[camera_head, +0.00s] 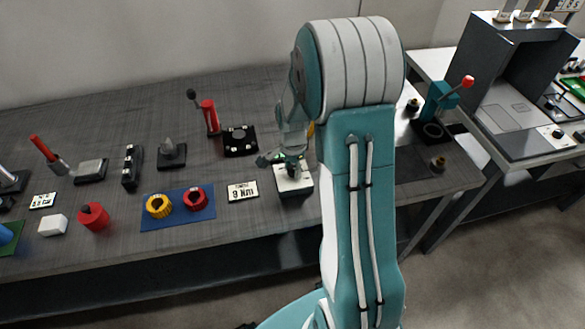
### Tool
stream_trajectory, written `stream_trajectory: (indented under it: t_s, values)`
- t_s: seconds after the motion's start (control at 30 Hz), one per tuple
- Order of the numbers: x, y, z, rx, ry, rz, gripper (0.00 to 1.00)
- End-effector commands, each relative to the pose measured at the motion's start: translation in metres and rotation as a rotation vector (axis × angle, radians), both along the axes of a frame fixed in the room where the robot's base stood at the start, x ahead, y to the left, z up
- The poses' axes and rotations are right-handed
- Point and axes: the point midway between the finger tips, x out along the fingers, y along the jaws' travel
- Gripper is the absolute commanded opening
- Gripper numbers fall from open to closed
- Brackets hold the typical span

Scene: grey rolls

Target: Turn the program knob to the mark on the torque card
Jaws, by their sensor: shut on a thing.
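The torque card (242,191) is a small white card with black print lying on the grey bench. Its large line looks like a 6 followed by letters, too small to read surely. Just right of it, near the bench's front edge, stands a small box (295,187) with a white top and dark base. My gripper (289,168) points down onto the top of this box and is shut on the program knob there. The knob is mostly hidden by the fingers, so I cannot read its angle or the marks around it.
A black block (240,141) and a red-handled lever (210,117) stand behind. My arm covers the bench right of the box.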

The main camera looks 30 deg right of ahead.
Motion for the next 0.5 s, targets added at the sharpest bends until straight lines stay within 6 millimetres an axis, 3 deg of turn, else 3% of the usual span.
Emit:
stream_trajectory:
  t_s: [0.1, 0.13, 0.2, 0.5]
  values:
    - [0.005, -0.001, 0.0031, -0.004, -0.016, 0.001, 0.0]
    - [0.0049, -0.0011, 0.0031, -0.004, -0.016, 0.001, 0.57]
    - [0.0043, -0.001, 0.0027, -0.004, -0.014, 0.001, 0.78]
    - [0.0019, -0.0005, 0.0011, -0.002, -0.006, 0.001, 0.78]
